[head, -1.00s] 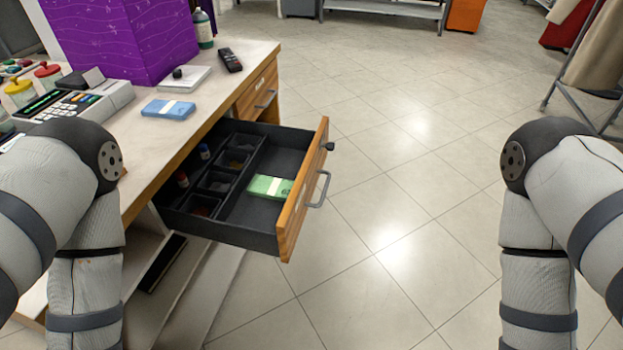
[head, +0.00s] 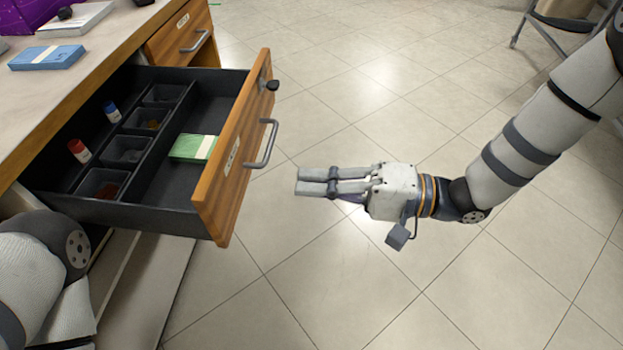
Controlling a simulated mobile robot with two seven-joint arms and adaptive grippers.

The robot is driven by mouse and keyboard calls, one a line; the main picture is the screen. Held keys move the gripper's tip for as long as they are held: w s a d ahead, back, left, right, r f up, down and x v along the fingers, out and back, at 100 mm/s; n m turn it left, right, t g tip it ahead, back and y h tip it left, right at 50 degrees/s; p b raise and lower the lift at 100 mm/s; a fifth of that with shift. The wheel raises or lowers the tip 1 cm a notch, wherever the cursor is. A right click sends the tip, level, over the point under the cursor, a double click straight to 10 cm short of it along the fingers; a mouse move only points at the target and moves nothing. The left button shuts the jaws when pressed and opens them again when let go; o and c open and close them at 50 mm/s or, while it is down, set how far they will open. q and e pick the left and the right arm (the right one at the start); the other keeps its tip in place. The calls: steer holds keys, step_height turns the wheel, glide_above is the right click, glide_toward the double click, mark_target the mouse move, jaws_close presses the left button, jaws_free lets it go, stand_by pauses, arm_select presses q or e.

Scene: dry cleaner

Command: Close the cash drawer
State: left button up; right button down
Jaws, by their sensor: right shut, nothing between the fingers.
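The cash drawer (head: 168,210) is pulled out of the counter. It has black inner walls, small coin compartments with coins at left, and a green banknote bundle (head: 194,148) at right. Its wooden front (head: 228,165) carries a metal handle (head: 266,146) and a black lock knob near the top. My right gripper (head: 300,181) is shut and empty. Its fingers point left at the drawer front, with a small gap between fingertips and handle in the picture. My left arm shows at the lower left; its gripper is out of view.
The counter top (head: 100,45) runs along the upper left with a blue bundle (head: 47,57) on it. A second, shut drawer (head: 180,34) lies beyond the open one.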

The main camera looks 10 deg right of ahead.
mark_target(227, 177)
steer(key=x, duration=1)
steer(key=shift+a, duration=0.1)
steer(key=shift+f, duration=0.1)
